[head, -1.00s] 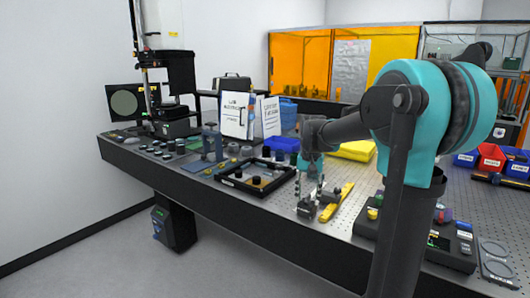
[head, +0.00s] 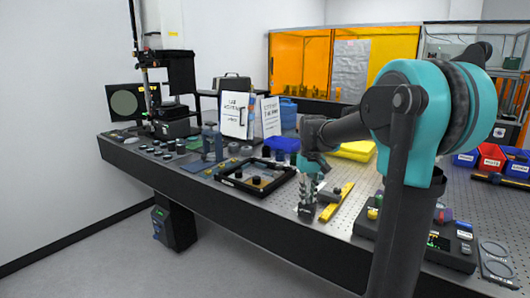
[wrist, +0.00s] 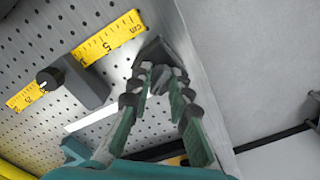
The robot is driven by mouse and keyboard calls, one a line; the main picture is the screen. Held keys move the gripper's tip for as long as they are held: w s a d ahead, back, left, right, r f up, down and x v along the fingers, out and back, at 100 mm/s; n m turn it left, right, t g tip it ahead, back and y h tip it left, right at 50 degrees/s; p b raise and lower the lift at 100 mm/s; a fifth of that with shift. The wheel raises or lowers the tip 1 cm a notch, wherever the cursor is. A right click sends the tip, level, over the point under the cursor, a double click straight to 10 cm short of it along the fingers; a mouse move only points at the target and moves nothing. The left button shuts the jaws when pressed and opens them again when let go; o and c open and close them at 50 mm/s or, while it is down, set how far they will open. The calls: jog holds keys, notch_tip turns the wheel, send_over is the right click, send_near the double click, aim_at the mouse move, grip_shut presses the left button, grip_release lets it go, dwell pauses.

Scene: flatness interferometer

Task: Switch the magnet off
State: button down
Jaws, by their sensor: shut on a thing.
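My gripper (wrist: 160,86) points down at the near edge of the perforated metal table, and its fingers are closed on a dark part between the tips. A dark grey block (wrist: 155,52), which looks like the magnet base, sits at the fingertips. It also shows in the head view (head: 306,213), below my gripper (head: 307,202). The fingers hide most of the gripped part, so I cannot tell its switch position. A second dark block with a round black knob (wrist: 80,82) stands beside it, partly over the yellow ruler (wrist: 108,38).
The table edge (wrist: 200,75) is close to my gripper, with floor beyond. A black-rimmed tray (head: 240,187) with small parts lies to the left. A control box (head: 450,252) with knobs stands at the right.

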aim_at(308, 195)
jog(key=n, duration=0.5)
jog(key=c, duration=1.3)
grip_release()
jog(key=shift+o, duration=0.2)
jog(key=shift+r, duration=3.05)
jog(key=shift+c, duration=0.2)
